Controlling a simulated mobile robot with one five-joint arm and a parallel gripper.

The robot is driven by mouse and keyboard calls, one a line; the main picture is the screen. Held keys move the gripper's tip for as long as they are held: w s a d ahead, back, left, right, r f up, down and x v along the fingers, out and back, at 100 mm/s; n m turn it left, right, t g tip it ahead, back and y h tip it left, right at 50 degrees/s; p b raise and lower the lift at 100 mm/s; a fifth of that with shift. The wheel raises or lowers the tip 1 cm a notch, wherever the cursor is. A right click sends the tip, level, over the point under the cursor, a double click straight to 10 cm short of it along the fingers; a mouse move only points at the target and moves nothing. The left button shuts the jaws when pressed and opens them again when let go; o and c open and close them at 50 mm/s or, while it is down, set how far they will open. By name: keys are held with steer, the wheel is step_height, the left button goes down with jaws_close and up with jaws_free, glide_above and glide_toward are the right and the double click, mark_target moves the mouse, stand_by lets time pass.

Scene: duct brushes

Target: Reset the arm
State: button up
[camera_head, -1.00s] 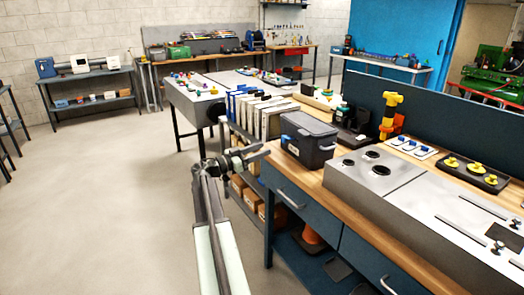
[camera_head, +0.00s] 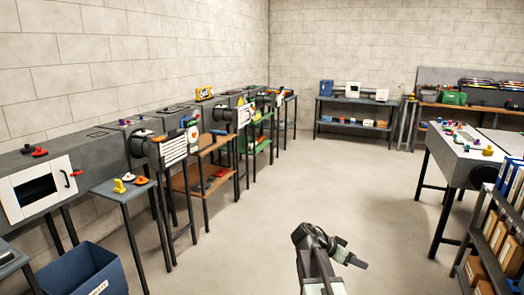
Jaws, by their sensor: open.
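My gripper (camera_head: 352,256) shows at the lower middle of the head view, at the end of my arm. It is small and dark here, and its jaws are open with nothing seen between them. It is over bare floor, apart from all the benches. My arm is seen from behind and is cut off by the bottom edge of the view.
Grey duct units and small tables (camera_head: 122,190) line the left wall. A blue bin (camera_head: 82,272) stands at lower left. A shelf of binders (camera_head: 490,235) and a grey bench (camera_head: 462,150) are at right. The pale floor (camera_head: 370,170) between is clear.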

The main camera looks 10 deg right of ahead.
steer(key=s+a+f+n+y, duration=0.3)
steer(key=a+n+y, duration=0.15)
steer(key=a, duration=0.45)
steer(key=s+a+f+n+y, duration=0.25)
steer(key=a+f+n, duration=0.2)
steer(key=a, duration=0.55)
steer(key=s+a+f+n+y, duration=0.25)
steer(key=a+n+y, duration=0.2)
steer(key=a, duration=0.45)
step_height(320, 180, up, 19)
steer(key=n+p, duration=0.1)
steer(key=p, duration=1.8)
steer(key=shift+w+r, duration=0.15)
steer(key=shift+w, duration=0.1)
steer(key=shift+a+h, duration=0.1)
steer(key=shift+h, duration=0.15)
steer(key=shift+c, duration=0.3)
